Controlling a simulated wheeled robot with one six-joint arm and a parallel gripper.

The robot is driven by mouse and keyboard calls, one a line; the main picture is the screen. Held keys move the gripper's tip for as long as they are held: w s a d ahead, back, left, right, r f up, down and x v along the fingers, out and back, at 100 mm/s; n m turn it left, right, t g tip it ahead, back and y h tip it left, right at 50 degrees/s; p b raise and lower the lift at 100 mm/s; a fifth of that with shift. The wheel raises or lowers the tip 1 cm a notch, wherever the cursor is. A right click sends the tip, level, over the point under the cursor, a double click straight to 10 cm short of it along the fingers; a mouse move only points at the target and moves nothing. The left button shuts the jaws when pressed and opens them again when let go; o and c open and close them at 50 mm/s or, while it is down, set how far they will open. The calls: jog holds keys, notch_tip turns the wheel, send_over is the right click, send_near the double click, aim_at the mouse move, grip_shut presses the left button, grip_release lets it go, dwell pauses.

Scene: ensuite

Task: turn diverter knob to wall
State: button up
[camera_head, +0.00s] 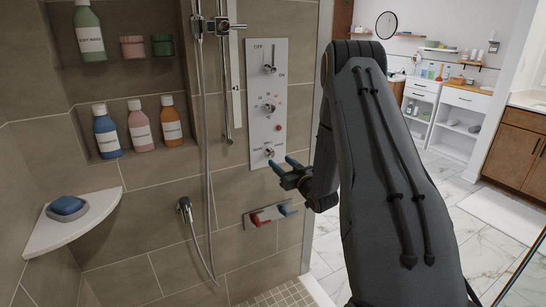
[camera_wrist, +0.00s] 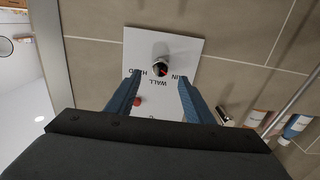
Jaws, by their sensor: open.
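The white shower panel (camera_head: 267,90) is on the tiled wall, with the diverter knob (camera_head: 268,152) at its lower end. The knob (camera_wrist: 161,67) is chrome in the wrist view, where the panel appears upside down with HAND at left, WALL below the knob and RAIN at right. A small dark and red mark shows on the knob; I cannot tell which label it points to.
Above the diverter are an OFF/ON knob (camera_head: 270,68), a dial (camera_head: 269,107) and a red button (camera_head: 278,128). A plate with red and blue handles (camera_head: 270,215) sits below. The shower hose (camera_head: 209,180) hangs at left. Bottles (camera_head: 140,125) stand in the niche.

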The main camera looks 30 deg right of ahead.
aim_at(272, 155)
jog(key=w+p, duration=0.1)
jog(key=w, duration=0.6)
jog(key=shift+w+a+p, duration=0.15)
jog(key=shift+a+p, duration=0.05)
jog(key=shift+p, duration=0.15)
jog(key=c, duration=1)
jog(key=shift+c, duration=0.2)
jog(key=m+b, duration=0.2)
jog(key=m, duration=0.3)
jog(key=m+b, duration=0.1)
jog(key=m, duration=0.5)
jog(key=shift+m, duration=0.4)
jog(key=o, duration=1)
